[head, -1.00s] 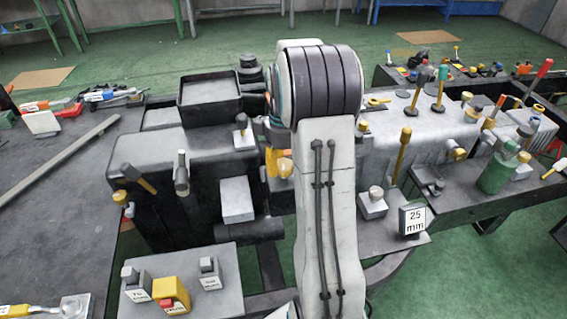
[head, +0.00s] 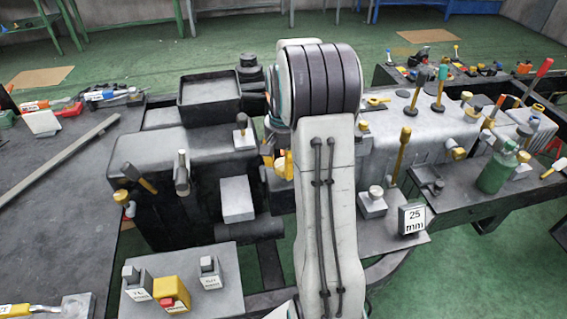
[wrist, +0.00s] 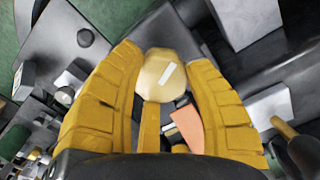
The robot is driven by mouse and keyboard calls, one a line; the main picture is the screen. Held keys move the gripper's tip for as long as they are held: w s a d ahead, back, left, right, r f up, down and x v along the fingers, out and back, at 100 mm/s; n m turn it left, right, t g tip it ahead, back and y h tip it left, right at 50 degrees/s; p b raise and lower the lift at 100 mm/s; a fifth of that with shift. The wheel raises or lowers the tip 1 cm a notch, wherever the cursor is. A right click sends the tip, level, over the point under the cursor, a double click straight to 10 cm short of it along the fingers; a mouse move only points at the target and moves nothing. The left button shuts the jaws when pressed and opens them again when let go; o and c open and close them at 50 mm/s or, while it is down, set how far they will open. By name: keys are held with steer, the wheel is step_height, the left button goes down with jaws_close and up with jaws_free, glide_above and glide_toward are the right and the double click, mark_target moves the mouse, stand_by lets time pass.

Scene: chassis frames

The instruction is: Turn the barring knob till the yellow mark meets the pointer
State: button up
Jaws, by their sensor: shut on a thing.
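The barring knob, as I take it, is a brass-coloured faceted knob (wrist: 168,75) in the wrist view. A short pale stripe (wrist: 166,73) slants across its face. The yellow fingers of my gripper (wrist: 166,90) stand on both sides of it and are shut on it. A yellow bar (wrist: 150,126) and a salmon-coloured flat piece (wrist: 187,127) lie below the knob, between the fingers; I cannot tell whether either is the pointer. In the head view my gripper (head: 283,165) shows only as a little yellow beside my arm, which hides the knob.
A grey block (head: 237,199) stands left of my gripper, with a lever (head: 182,173) farther left. A yellow upright handle (head: 401,155) and a "25 mm" block (head: 413,219) stand to the right. A panel with switch blocks (head: 228,268) is in front.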

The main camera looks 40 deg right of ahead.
steer(key=shift+s+f+m, duration=0.1)
steer(key=shift+f+m, duration=0.05)
steer(key=shift+m, duration=2.05)
steer(key=o, duration=1.2)
step_height(320, 180, up, 12)
